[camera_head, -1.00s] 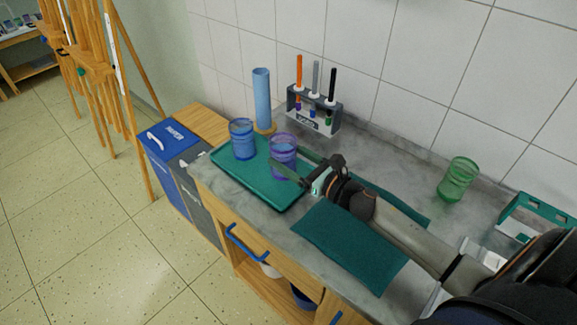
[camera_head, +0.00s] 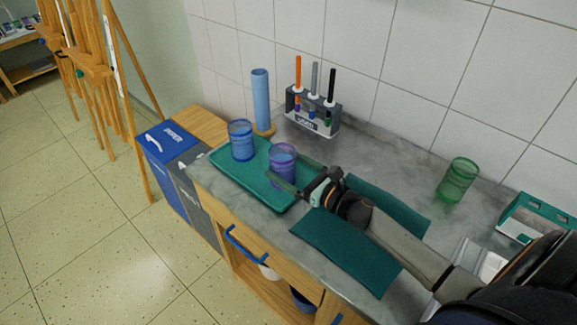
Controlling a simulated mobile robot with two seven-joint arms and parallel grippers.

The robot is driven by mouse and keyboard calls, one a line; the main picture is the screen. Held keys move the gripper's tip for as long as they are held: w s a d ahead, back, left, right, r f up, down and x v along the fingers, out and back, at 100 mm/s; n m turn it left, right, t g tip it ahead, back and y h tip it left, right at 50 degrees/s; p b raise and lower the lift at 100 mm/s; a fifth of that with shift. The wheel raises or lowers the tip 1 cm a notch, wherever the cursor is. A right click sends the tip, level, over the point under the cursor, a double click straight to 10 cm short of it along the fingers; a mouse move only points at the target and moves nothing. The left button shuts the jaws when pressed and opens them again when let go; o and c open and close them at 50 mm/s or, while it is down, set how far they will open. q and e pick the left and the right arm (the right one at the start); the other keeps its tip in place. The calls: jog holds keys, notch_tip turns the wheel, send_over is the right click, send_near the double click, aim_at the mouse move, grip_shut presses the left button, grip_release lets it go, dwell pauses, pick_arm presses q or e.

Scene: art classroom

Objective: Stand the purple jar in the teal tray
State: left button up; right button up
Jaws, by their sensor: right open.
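The purple jar (camera_head: 282,166) stands upright in the right part of the teal tray (camera_head: 228,179), on the grey counter. My right gripper (camera_head: 290,176) is open at the jar's right side. One finger passes in front of the jar's lower part and hides some of it; the other finger is mostly hidden behind the jar. I cannot tell whether the fingers touch it. A blue jar (camera_head: 241,141) stands in the tray to the left of the purple one. My left gripper is out of view.
A blue cylinder (camera_head: 261,98) on a wooden base and a marker rack (camera_head: 313,112) stand behind the tray. A dark teal cloth (camera_head: 345,258) lies under my right arm. A green jar (camera_head: 457,180) stands at the right. Bins (camera_head: 168,152) adjoin the counter's left end.

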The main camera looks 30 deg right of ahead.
jog(key=shift+r, duration=0.15)
jog(key=shift+s, duration=0.15)
jog(key=b+v, duration=0.1)
jog(key=v, duration=1)
jog(key=shift+s+d, duration=0.2)
jog(key=shift+s, duration=0.15)
jog(key=shift+a, duration=0.1)
